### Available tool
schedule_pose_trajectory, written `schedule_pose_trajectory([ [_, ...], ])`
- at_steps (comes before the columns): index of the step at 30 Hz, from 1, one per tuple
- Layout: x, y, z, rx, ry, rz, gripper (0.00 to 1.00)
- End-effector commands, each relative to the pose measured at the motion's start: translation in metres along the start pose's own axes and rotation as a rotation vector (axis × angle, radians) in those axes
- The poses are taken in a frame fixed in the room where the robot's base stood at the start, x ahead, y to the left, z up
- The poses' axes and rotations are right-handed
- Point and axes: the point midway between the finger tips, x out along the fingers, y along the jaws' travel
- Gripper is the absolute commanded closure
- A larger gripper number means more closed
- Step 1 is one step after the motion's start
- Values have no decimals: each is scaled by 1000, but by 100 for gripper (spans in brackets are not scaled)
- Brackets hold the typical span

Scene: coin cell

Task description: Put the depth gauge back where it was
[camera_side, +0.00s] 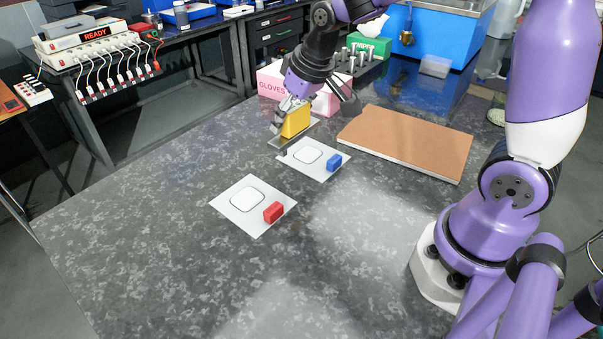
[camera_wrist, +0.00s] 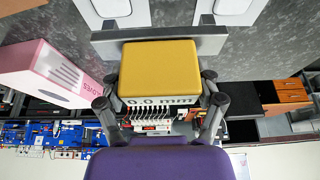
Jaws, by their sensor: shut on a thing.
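The depth gauge (camera_side: 295,122) is a yellow block on a flat grey metal base. It is near the table's far edge, beside the pink gloves box and behind the white card with the blue block. My gripper (camera_side: 293,108) is shut on its yellow body. In the wrist view the gauge (camera_wrist: 160,62) sits between the two fingers of my gripper (camera_wrist: 160,80), with its base bar crossing beyond it and a "0.0 mm" readout on the near face. The base appears at or just above the table; I cannot tell whether it touches.
A white card with a blue block (camera_side: 334,162) lies close in front. Another card with a red block (camera_side: 273,212) lies nearer. A brown board (camera_side: 405,140) lies to the right. The pink gloves box (camera_side: 270,80) and a rack (camera_side: 352,62) stand behind. The front table is clear.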

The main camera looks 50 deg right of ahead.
Motion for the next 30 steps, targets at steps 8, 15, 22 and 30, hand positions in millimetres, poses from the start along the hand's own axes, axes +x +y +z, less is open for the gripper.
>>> schedule_pose_trajectory([
  [8, -26, -43, 2, -22, 1, -9, 81],
  [15, -37, -120, 22, -303, -5, -125, 81],
  [22, -66, -229, 91, -816, -7, -336, 81],
  [30, -107, -296, 189, -1320, 1, -550, 81],
])
